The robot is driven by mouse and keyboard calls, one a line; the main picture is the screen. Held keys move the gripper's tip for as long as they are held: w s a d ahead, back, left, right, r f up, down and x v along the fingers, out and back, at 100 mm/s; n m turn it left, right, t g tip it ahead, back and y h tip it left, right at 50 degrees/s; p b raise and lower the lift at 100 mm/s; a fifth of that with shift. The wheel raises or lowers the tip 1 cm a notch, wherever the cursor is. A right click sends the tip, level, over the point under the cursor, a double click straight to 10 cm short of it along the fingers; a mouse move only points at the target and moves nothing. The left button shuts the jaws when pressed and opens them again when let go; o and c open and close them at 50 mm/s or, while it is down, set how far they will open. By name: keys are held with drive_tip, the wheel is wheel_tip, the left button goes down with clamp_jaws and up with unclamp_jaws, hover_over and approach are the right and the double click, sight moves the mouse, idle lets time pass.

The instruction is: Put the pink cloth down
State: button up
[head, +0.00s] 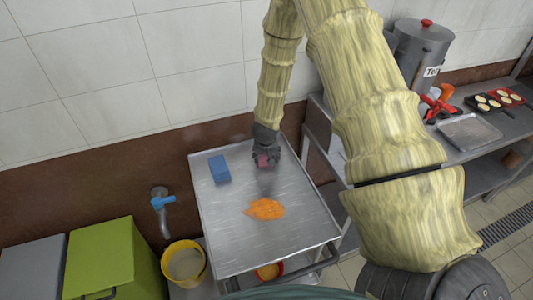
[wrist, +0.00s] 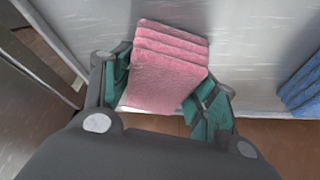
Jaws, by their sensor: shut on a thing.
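A folded pink cloth (wrist: 165,70) is between the fingers of my gripper (wrist: 160,95) in the wrist view. My gripper is shut on it, with a teal-padded finger on each side. In the head view my gripper (head: 265,150) hangs over the back right part of the metal cart top (head: 228,235), and a small part of the pink cloth (head: 263,161) shows at its tip. I cannot tell whether the cloth touches the cart top.
A blue block-like thing (head: 219,169) lies on the cart's back left, also in the wrist view (wrist: 302,85). A yellow bucket (head: 184,263) and green bin (head: 110,258) stand left; a laden counter (head: 485,135) is right.

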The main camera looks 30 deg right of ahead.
idle(0.3)
drive_tip(key=shift+f, duration=0.2)
drive_tip(key=o, duration=1)
drive_tip(key=shift+r, duration=0.25)
drive_tip(key=b+v, duration=0.4)
drive_tip(key=v, duration=0.8)
